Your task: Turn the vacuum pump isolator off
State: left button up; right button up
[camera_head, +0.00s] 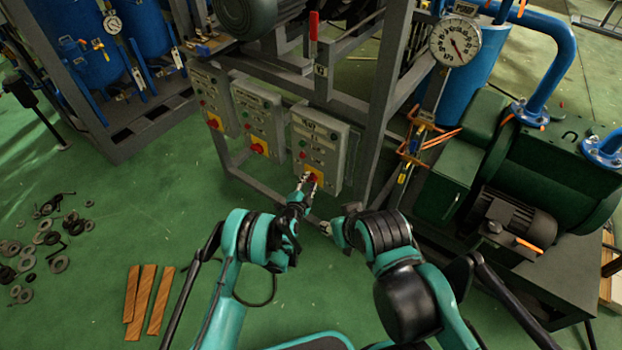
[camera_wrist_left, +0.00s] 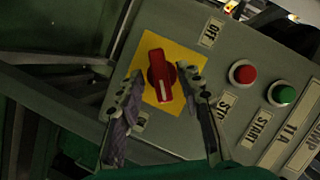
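The isolator is a red rotary knob (camera_wrist_left: 161,75) on a yellow square plate, fixed to a grey control box (camera_head: 320,147). An "OFF" label sits beside the plate in the left wrist view, and the knob's white mark points toward the lower edge of that view. In the head view the knob (camera_head: 315,176) is partly covered by my left gripper (camera_head: 305,182). In the left wrist view my left gripper (camera_wrist_left: 164,82) is open, with one finger on each side of the knob; contact is unclear. My right gripper (camera_head: 326,228) is low and mostly hidden behind its arm.
The box also carries a red stop button (camera_wrist_left: 242,72) and a green start button (camera_wrist_left: 282,94). Two similar boxes (camera_head: 258,120) (camera_head: 212,98) hang to the left on a grey frame (camera_head: 390,90). A green pump unit (camera_head: 545,165) stands right. Wooden strips (camera_head: 145,298) lie on the floor.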

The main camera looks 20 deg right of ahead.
pick_arm(q)
jog(key=shift+s+a+r, duration=0.1)
jog(key=shift+a, duration=0.05)
jog(key=shift+c, duration=0.3)
grip_shut()
jog(key=n+g, duration=0.2)
jog(key=n, duration=0.1)
jog(key=shift+a+r+n+h, duration=0.1)
jog(key=shift+n+h, duration=0.2)
jog(key=shift+h, duration=0.1)
jog(key=n+g, duration=0.1)
jog(key=n, duration=0.1)
jog(key=n+g+h, duration=0.1)
jog(key=shift+w+a+n+g+h, duration=0.1)
jog(key=shift+w+n+g+h, duration=0.2)
jog(key=shift+n, duration=0.1)
dwell(0.3)
